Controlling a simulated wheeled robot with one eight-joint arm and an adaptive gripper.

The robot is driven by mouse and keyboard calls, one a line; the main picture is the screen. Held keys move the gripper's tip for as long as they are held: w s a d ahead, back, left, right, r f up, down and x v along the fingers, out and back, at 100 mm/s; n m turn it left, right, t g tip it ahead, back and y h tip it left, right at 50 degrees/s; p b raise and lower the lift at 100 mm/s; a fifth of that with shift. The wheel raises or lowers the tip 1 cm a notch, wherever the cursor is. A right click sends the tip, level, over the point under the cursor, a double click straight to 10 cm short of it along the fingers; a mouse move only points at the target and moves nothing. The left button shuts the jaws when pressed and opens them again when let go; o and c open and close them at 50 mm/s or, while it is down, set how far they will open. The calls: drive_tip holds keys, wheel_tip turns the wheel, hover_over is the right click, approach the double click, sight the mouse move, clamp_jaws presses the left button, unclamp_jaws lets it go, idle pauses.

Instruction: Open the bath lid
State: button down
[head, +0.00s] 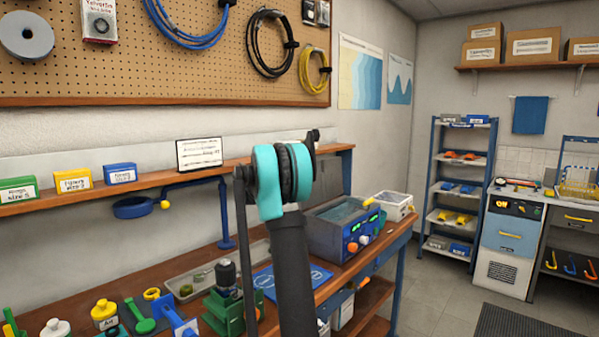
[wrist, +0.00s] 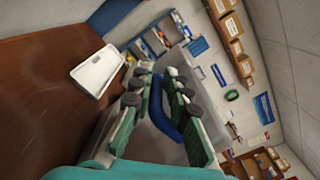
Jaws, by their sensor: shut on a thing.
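The bath is a grey box (head: 328,235) with a dark blue control panel and knobs, at the right end of the bench in the head view. Its water surface shows, uncovered. A grey panel, apparently its lid (head: 330,176), stands raised at its back, partly hidden by my arm. In the wrist view, my gripper (wrist: 168,98) has its green-padded fingers on both sides of a blue curved handle (wrist: 160,120), shut on it. A grey surface, apparently the lid, lies behind the handle. My gripper is hidden behind my arm in the head view.
A white container (head: 397,207) stands right of the bath; a white box also shows in the wrist view (wrist: 97,73). A green holder (head: 226,310), a tray and bottles crowd the bench to the left. A shelf (head: 100,191) runs along the wall above the bench.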

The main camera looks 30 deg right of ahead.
drive_tip(key=shift+s+f, duration=0.25)
drive_tip(key=shift+f, duration=0.3)
drive_tip(key=c, duration=1.6)
unclamp_jaws()
drive_tip(key=shift+d, duration=0.1)
drive_tip(key=shift+o, duration=0.2)
drive_tip(key=v, duration=1.2)
drive_tip(key=shift+r, duration=0.3)
